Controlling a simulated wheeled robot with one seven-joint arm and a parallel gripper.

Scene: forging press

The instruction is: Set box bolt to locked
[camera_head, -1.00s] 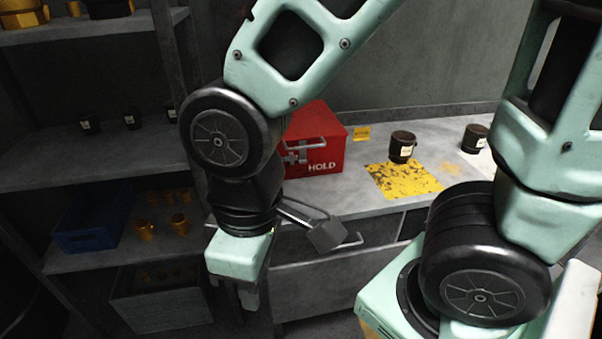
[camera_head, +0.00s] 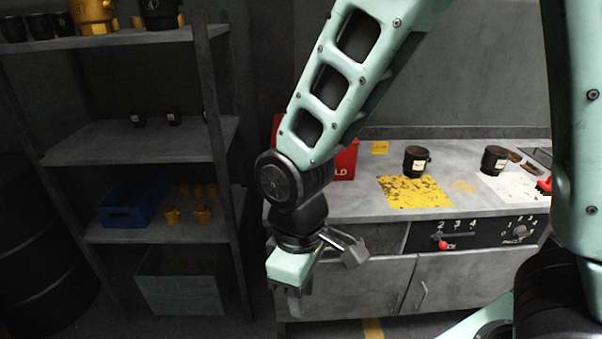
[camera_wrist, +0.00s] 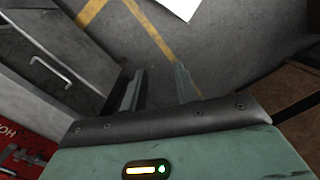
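The red box (camera_head: 345,162) stands on the left end of the counter, mostly hidden behind my arm in the head view. In the wrist view a corner of the red box (camera_wrist: 35,145) shows at lower left, with a grey metal bolt (camera_wrist: 22,158) on its face. I cannot tell the bolt's position. My gripper (camera_head: 294,300) hangs in front of the counter, below its top and apart from the box. In the wrist view the two fingers of my gripper (camera_wrist: 158,88) are spread, with only floor seen between them.
The counter holds a yellow worn mat (camera_head: 412,192) and dark mugs (camera_head: 415,161). Below are a panel with a red-knobbed lever (camera_head: 442,243) and cabinet doors (camera_head: 440,285). Shelves at left hold a blue crate (camera_head: 130,207) and brass mugs (camera_head: 172,215). Floor is open in front.

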